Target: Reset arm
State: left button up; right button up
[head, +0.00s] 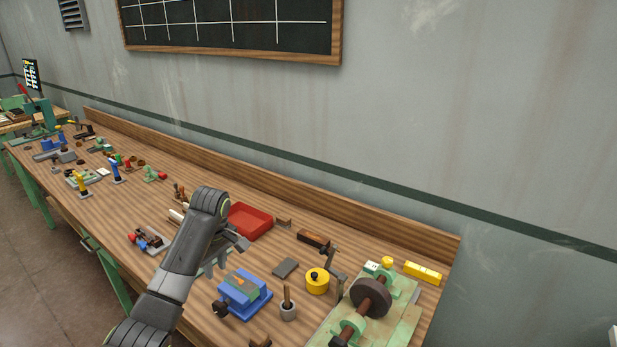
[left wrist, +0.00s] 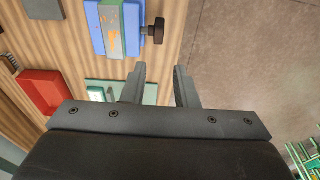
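My left arm comes in from the lower left in the head view, bent at a dark wrist joint over the wooden workbench (head: 270,262). My left gripper (head: 222,258) is above the bench, partly hidden behind my own arm, beside a blue vise-like block (head: 243,292). In the left wrist view the two fingers of the gripper (left wrist: 160,88) stand apart with nothing between them. The blue block (left wrist: 103,28) with its dark knob is beyond the fingers there. My right gripper does not show in either view.
A red tray (head: 250,221), a yellow round container (head: 317,281), a grey cup with a rod (head: 288,309) and a green machine base (head: 405,300) with a shaft stand nearby. Several small parts cover the bench's far left. A wall backs the bench; bare floor (left wrist: 240,60) lies past its front edge.

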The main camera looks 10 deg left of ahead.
pick_arm(q)
jog(key=s+d+f+m+t, duration=0.15)
jog(key=s+f+m, duration=0.25)
jog(key=s+f, duration=0.45)
jog(key=s+d+f+m, duration=0.25)
jog(key=s+f, duration=0.35)
jog(key=s, duration=0.5)
jog(key=s+d+r+m+t, duration=0.1)
jog(key=s+r+m, duration=0.15)
jog(key=s, duration=0.65)
jog(key=s+r+m+t, duration=0.1)
jog(key=s+m, duration=0.3)
jog(key=s, duration=0.5)
notch_tip(320, 180, down, 29)
jog(key=a+g+b, duration=0.2)
jog(key=b, duration=0.3)
jog(key=s+d+f+b, duration=0.1)
jog(key=s+f+b, duration=0.1)
jog(key=s+f, duration=0.5)
jog(key=s+f+b, duration=0.1)
jog(key=s+f, duration=0.7)
jog(key=f, duration=0.5)
jog(key=shift+d+g+h+b, duration=0.3)
jog(key=shift+d+g+b, duration=0.05)
jog(key=shift+g, duration=0.1)
